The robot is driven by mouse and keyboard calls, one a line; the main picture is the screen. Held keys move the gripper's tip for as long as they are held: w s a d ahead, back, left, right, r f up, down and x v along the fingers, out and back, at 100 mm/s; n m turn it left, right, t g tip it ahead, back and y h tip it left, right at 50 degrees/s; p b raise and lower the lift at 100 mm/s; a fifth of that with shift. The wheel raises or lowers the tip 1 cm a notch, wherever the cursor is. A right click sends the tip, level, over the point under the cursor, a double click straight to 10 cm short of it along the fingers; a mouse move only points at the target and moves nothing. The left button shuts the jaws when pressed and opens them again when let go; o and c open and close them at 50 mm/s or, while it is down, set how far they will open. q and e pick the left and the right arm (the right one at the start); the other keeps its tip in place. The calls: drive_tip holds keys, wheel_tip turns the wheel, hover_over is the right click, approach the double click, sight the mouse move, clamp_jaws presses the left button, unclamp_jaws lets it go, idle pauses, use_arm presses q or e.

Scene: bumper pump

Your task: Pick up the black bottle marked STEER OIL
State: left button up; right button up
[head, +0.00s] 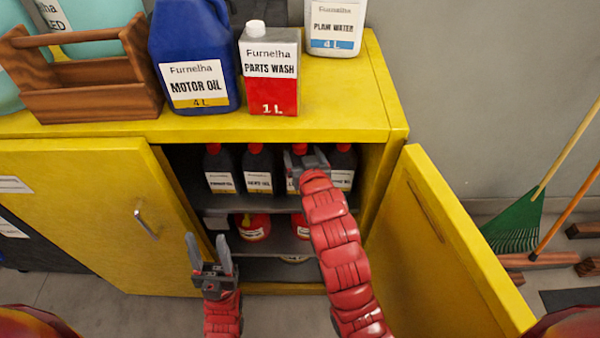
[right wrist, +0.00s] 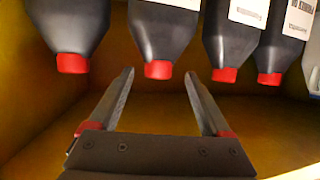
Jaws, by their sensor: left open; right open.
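Several black bottles with red caps and white labels stand in a row on the upper shelf of the yellow cabinet. In the head view they include a far-left one (head: 220,172), a second (head: 257,172) and a far-right one (head: 344,165). The labels are too small to tell which reads STEER OIL. My right gripper (head: 306,162) is open in front of the third bottle, mostly hiding it. In the right wrist view, seen upside down, this bottle (right wrist: 165,35) lies beyond and between the open fingertips (right wrist: 160,82). My left gripper (head: 208,252) is open and empty, low before the cabinet.
Both cabinet doors, left (head: 90,200) and right (head: 440,245), stand open. Red containers (head: 253,227) sit on the lower shelf (head: 280,243). On the top are a blue motor oil jug (head: 195,55), a parts wash can (head: 270,70) and a wooden carrier (head: 85,90).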

sight(301, 148)
drive_tip(key=x, duration=0.1)
drive_tip(key=p+x, duration=0.2)
drive_tip(key=x, duration=0.1)
drive_tip(key=shift+w+r, duration=0.15)
drive_tip(key=shift+r, duration=0.15)
drive_tip(key=shift+w+f, duration=0.25)
clamp_jaws()
drive_tip(key=shift+r, duration=0.15)
idle(0.8)
